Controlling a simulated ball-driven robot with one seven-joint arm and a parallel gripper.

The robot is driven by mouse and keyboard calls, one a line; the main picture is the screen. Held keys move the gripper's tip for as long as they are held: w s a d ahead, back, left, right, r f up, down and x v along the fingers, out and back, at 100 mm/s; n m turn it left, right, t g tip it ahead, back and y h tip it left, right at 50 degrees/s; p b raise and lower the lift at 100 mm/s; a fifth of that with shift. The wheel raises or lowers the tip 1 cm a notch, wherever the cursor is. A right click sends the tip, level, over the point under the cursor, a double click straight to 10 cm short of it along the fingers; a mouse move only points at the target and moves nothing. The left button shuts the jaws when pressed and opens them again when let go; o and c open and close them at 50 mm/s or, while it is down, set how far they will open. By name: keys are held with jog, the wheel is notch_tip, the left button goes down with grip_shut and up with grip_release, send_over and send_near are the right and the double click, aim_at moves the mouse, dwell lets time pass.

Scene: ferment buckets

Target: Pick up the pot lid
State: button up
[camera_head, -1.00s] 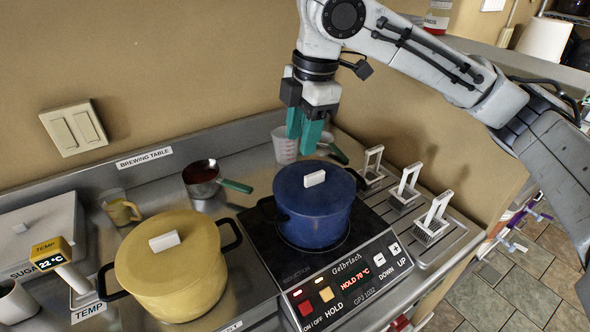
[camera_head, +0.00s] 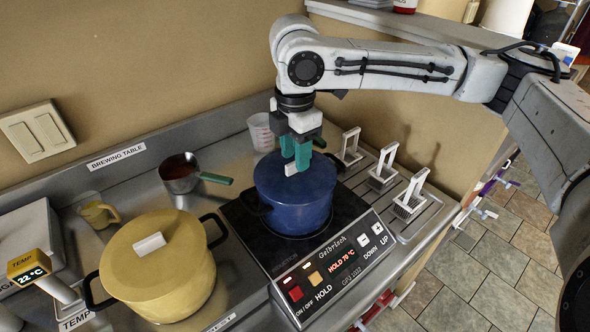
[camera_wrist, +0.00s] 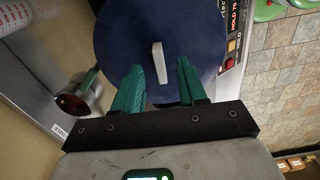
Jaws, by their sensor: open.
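A blue pot (camera_head: 293,205) with a blue lid stands on the black induction cooktop. The lid's white bar handle (camera_head: 291,168) shows just below my gripper. My gripper (camera_head: 295,158) has green fingers, points down over the lid and is open. In the wrist view the white handle (camera_wrist: 160,62) lies ahead of and between the two green fingertips (camera_wrist: 158,72), with the blue lid (camera_wrist: 118,40) around it. I cannot tell whether the fingers touch the handle. A yellow pot (camera_head: 170,265) with its own lid and white handle (camera_head: 149,244) stands at the left.
A saucepan (camera_head: 179,180) with a green handle and a measuring cup (camera_head: 261,133) stand behind the blue pot. The cooktop panel (camera_head: 335,270) is in front. A thermometer (camera_head: 30,268) is at the left.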

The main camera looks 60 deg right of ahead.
jog(key=shift+f, duration=1.1)
grip_shut()
